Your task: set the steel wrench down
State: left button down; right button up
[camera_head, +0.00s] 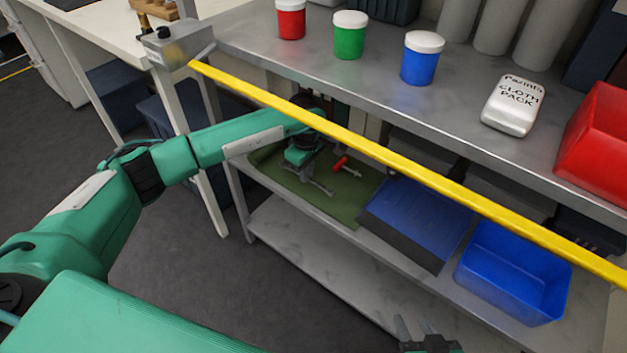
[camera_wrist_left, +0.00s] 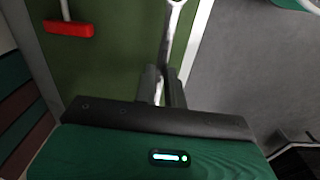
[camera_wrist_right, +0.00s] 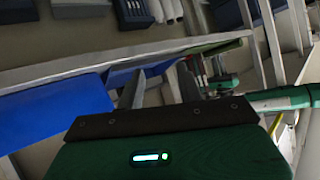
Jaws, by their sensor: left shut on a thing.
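The steel wrench (camera_wrist_left: 173,32) is a silver bar with a ring end, held between the fingers of my left gripper (camera_wrist_left: 162,88). In the head view my left gripper (camera_head: 302,165) reaches under the bench top, over the green mat (camera_head: 345,203) on the shelf. The wrench (camera_head: 322,187) shows there low over or on the mat; I cannot tell whether it touches. My right gripper (camera_head: 420,335) is at the bottom edge of the head view; its fingers stand apart and empty in the right wrist view (camera_wrist_right: 160,88).
A red-handled tool (camera_head: 349,166) lies on the mat beside the wrench. A blue mat (camera_head: 415,215) and a blue bin (camera_head: 512,275) are to the right. A yellow bar (camera_head: 400,167) crosses in front of the bench top (camera_head: 455,115), which holds jars, a cloth pack (camera_head: 511,107) and a red bin (camera_head: 600,145).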

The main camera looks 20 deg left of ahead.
aim_at(313, 188)
pick_arm(q)
jog(key=shift+w+d, duration=0.2)
jog(key=shift+d, duration=0.65)
jog(key=shift+f+b, duration=0.3)
jog(key=shift+f, duration=1.45)
pick_arm(e)
jog(key=shift+a+r+t, duration=0.15)
jog(key=shift+a+t, duration=0.35)
jog(key=shift+a, duration=0.1)
pick_arm(q)
jog(key=shift+f, duration=0.15)
jog(key=c, duration=1.5)
grip_release()
pick_arm(e)
jog(key=shift+a+y, duration=0.15)
jog(key=shift+y, duration=0.15)
